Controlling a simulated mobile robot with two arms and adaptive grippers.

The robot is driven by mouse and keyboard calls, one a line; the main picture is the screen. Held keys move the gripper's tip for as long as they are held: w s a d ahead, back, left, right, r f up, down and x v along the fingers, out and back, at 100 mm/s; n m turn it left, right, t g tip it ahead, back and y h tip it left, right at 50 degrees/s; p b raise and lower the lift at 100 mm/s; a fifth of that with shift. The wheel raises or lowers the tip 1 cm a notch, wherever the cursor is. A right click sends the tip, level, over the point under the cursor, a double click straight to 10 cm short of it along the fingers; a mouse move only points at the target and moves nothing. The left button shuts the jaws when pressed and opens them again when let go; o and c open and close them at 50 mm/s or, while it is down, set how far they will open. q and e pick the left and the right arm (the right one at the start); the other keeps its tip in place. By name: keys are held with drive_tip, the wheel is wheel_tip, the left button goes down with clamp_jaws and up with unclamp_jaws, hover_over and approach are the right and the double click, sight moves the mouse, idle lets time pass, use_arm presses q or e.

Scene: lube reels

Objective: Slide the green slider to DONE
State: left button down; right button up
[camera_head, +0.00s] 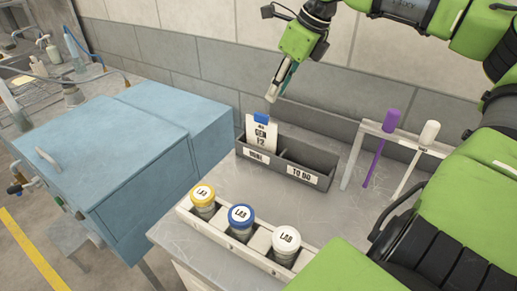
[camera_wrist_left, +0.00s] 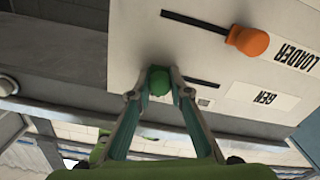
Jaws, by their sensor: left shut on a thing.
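The green slider (camera_wrist_left: 159,82) sits on a pale panel (camera_wrist_left: 135,35) in the left wrist view, at the left end of the visible part of a dark slot. A GEN label (camera_wrist_left: 262,100) is to its right. My left gripper (camera_wrist_left: 159,88) is shut on the green slider, one finger on each side. In the head view, my right gripper (camera_head: 277,88) hangs above the grey tray; its fingers look close together, but whether they are shut is unclear. No DONE mark is readable on the panel.
An orange slider (camera_wrist_left: 250,41) with a LOADER label (camera_wrist_left: 292,57) is on the same panel. The grey tray (camera_head: 300,160) has DONE and TO DO compartments; a card (camera_head: 262,133) with a blue clip stands in DONE. Capped jars (camera_head: 240,217) and a tube rack (camera_head: 357,145) stand nearby.

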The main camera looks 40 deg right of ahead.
use_arm(q)
drive_tip(key=shift+s+d, duration=0.15)
drive_tip(key=shift+s, duration=0.45)
drive_tip(key=c, duration=1.9)
unclamp_jaws()
drive_tip(key=v, duration=1.2)
